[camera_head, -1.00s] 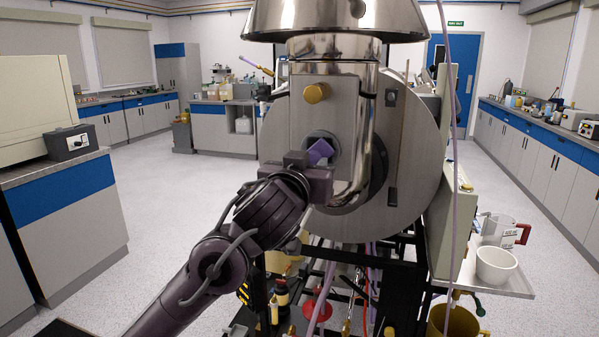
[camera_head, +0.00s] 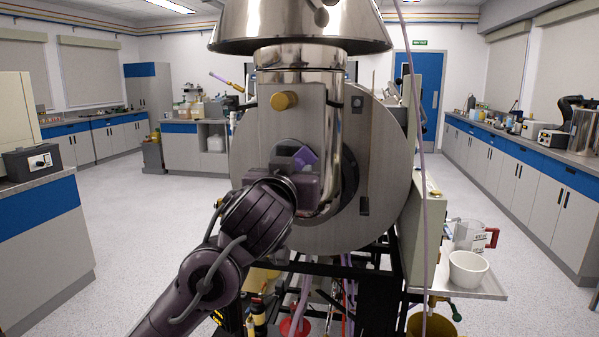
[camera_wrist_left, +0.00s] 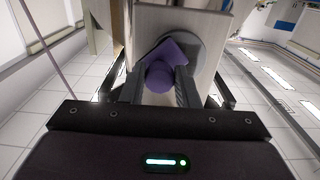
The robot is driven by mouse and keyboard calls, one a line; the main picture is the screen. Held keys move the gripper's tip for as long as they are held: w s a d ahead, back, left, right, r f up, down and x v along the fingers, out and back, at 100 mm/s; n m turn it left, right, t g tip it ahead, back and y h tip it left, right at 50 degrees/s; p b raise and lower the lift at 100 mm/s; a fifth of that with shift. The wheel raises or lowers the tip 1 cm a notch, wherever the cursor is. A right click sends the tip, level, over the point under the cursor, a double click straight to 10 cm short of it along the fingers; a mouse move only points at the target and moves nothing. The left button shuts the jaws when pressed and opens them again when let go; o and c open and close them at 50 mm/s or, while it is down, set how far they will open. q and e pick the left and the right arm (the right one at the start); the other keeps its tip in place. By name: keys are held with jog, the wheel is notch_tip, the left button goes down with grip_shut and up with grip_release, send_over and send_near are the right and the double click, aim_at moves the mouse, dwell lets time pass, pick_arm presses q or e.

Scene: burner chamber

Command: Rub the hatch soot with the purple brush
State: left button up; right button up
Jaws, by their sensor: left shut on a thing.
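The purple brush (camera_head: 303,156) is held by my left gripper (camera_head: 296,172) in front of the burner chamber's steel face. In the left wrist view the brush (camera_wrist_left: 168,62) sits between the two dark fingers of the gripper (camera_wrist_left: 160,88), which are shut on it. The round hatch (camera_head: 288,150) is a darker disc behind the brush, and it also shows in the left wrist view (camera_wrist_left: 204,52). The brush's far end overlaps the hatch; I cannot tell whether it touches. Soot is not clearly visible, as brush and gripper cover much of the hatch. My right gripper is not in view.
A brass knob (camera_head: 284,100) sticks out above the hatch. A steel pipe (camera_head: 333,150) runs down just right of it. A side shelf (camera_head: 485,290) at right carries a white bowl (camera_head: 468,268) and a jug (camera_head: 468,236). Open floor lies to the left.

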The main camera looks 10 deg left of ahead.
pick_arm(q)
jog(key=shift+a+r+p, duration=0.7)
jog(key=shift+a+p, duration=2.1)
jog(key=shift+a, duration=0.5)
jog(key=shift+d+b, duration=2.85)
jog(key=shift+d, duration=1)
jog(key=shift+s+f, duration=0.1)
